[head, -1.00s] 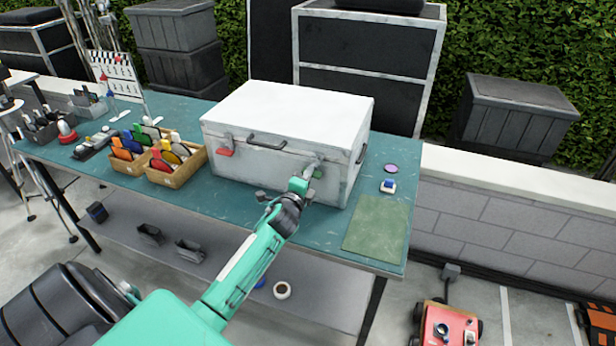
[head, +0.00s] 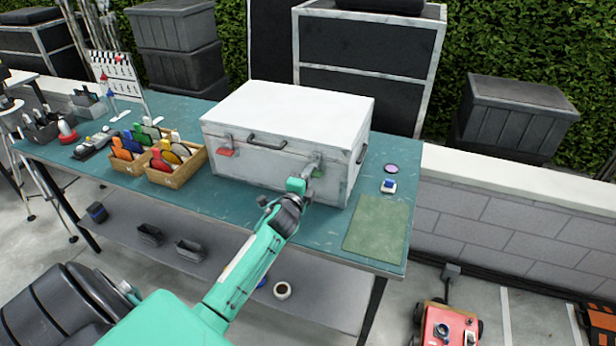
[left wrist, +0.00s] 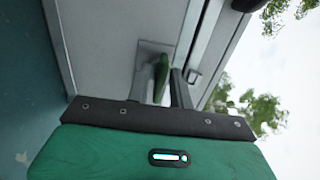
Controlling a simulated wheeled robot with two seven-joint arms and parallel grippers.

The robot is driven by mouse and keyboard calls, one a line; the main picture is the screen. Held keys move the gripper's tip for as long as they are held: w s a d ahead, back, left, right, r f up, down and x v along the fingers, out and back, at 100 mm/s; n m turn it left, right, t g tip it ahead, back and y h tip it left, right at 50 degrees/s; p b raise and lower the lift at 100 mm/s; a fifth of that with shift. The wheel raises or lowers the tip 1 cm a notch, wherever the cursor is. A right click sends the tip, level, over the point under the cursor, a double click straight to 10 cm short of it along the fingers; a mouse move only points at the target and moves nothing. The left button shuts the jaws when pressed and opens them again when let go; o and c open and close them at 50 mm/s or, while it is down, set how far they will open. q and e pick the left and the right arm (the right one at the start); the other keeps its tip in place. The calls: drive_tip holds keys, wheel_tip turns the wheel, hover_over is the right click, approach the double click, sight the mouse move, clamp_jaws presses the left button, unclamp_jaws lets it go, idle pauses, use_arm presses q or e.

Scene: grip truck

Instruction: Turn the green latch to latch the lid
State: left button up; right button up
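A white case (head: 285,115) stands on the table with its lid down. The green latch (head: 317,171) is on the right part of its front, largely hidden behind my left gripper (head: 312,172). In the left wrist view, the green latch (left wrist: 160,72) shows as a narrow upright piece between the two dark fingers of my left gripper (left wrist: 164,85). The fingers are close together around it. I cannot tell whether they press on it. My right gripper is not in view.
A red latch (head: 226,152) and a dark handle (head: 267,141) are on the case's front. Trays (head: 178,172) of coloured pieces stand to the left. A green mat (head: 377,228), a small blue and white item (head: 388,186) and a purple disc (head: 391,168) lie to the right.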

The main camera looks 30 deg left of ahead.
use_arm(q)
drive_tip(key=shift+o, duration=0.4)
drive_tip(key=b+v, duration=0.3)
drive_tip(key=v, duration=1)
drive_tip(key=shift+s+d, duration=0.15)
drive_tip(key=shift+s, duration=0.2)
drive_tip(key=shift+r, duration=0.1)
